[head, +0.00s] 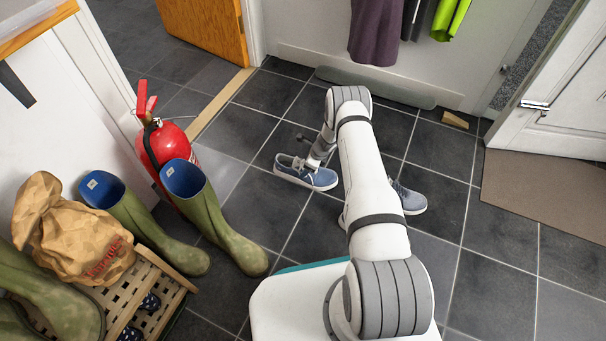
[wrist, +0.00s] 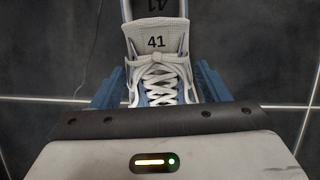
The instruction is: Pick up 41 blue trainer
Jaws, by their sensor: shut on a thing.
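A blue trainer (head: 307,174) with a white sole is on the dark tiled floor in the head view, at the end of my arm. In the wrist view the same trainer (wrist: 158,68) shows its pale tongue marked 41 and white laces. My gripper (head: 317,163) is shut on this trainer, with its blue fingers on either side of it in the wrist view (wrist: 155,88). I cannot tell whether the trainer touches the floor. A second trainer (head: 410,197), grey-blue, is partly hidden behind my arm to the right.
Green wellies with blue linings (head: 225,226) stand at the left, beside a red fire extinguisher (head: 167,143). A brown sack (head: 75,235) lies on a wooden rack (head: 165,292). A brown mat (head: 540,190) lies at the right.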

